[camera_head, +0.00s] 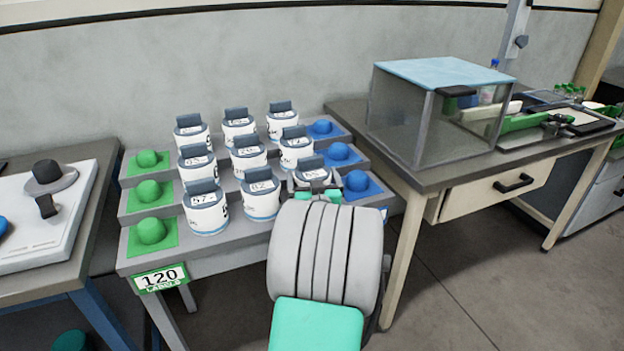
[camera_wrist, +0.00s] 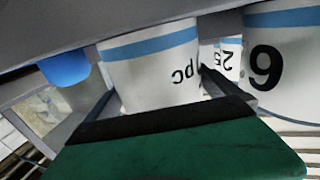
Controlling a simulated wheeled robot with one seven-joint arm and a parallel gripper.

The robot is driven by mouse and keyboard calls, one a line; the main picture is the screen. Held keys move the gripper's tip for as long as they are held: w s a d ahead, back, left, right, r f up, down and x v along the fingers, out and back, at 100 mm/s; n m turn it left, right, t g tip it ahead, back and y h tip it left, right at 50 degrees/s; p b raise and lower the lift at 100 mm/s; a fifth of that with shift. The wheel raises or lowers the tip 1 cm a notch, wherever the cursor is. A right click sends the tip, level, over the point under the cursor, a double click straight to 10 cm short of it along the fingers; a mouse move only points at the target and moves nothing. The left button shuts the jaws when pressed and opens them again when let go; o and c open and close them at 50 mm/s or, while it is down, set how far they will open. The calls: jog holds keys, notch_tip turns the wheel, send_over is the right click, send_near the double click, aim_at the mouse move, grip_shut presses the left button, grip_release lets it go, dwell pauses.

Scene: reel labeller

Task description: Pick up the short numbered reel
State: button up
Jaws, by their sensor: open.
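Several white reels with grey tops and blue bands stand in rows on a stepped grey rack. The front row has a left reel (camera_head: 206,209), a middle reel (camera_head: 261,195) and a right reel (camera_head: 313,173), whose lower part is hidden by my arm. My gripper (camera_head: 317,194) is at that right reel. In the wrist view, turned upside down, my gripper (camera_wrist: 157,98) is open with a finger on each side of this reel (camera_wrist: 150,70), marked "pc". Contact cannot be told. I cannot tell which reel is the short one.
Green domes (camera_head: 151,230) line the rack's left side and blue domes (camera_head: 357,181) its right. The neighbouring reel (camera_wrist: 285,70) is close beside my right finger in the wrist view. A glass case (camera_head: 400,110) stands on the right-hand table.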

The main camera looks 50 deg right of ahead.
jog(key=c, duration=1.2)
jog(key=shift+r, duration=0.1)
jog(key=shift+c, duration=0.2)
